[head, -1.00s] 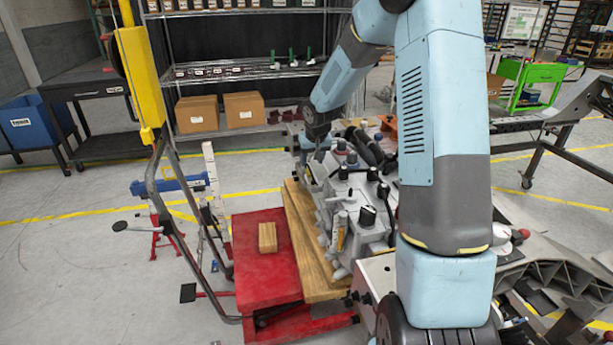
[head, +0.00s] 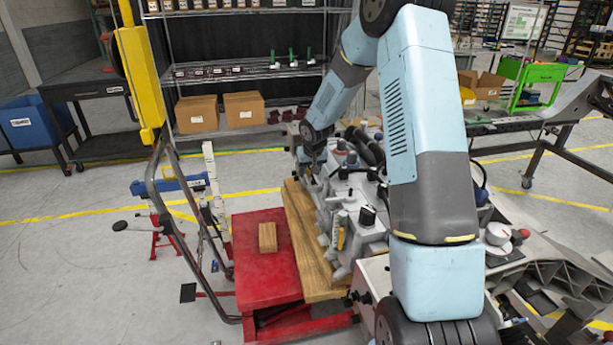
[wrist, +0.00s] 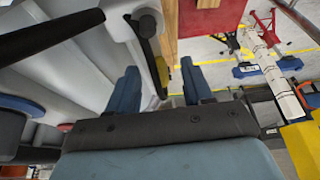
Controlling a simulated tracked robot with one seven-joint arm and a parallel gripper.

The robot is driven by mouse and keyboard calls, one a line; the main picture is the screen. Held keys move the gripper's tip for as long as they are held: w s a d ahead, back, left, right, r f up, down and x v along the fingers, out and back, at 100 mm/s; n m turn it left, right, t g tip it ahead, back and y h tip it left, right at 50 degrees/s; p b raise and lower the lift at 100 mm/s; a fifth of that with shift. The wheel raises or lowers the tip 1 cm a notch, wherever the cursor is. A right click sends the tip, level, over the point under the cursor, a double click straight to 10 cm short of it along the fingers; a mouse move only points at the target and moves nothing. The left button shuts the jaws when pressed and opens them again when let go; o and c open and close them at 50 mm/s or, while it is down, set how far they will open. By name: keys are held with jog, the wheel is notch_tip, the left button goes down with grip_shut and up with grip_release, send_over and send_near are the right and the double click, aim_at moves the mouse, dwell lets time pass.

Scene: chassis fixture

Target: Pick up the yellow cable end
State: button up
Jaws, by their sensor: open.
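A small yellow piece (head: 341,238), likely the yellow cable end, shows on the near left side of the grey chassis block (head: 368,236). In the wrist view a narrow yellow piece (wrist: 162,72) lies beside a dark and grey bracket, roughly in line with the gap between my fingers; I cannot tell if it is the same piece. My gripper (wrist: 160,86) is open, with its two blue fingers apart and nothing seen held. In the head view my wrist is at the far left side of the block, and the fingertips are too small to make out.
Knobs and dark hoses crowd the block's top. A yellow hoist post (head: 139,80) stands left. Floor is open at far left.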

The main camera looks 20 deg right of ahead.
jog(key=shift+c, duration=0.4)
grip_shut()
jog(key=shift+r, duration=0.6)
jog(key=s+r, duration=1.1)
jog(key=s, duration=0.3)
jog(key=shift+a+r, duration=0.15)
jog(key=shift+r, duration=0.25)
jog(key=shift+r, duration=0.15)
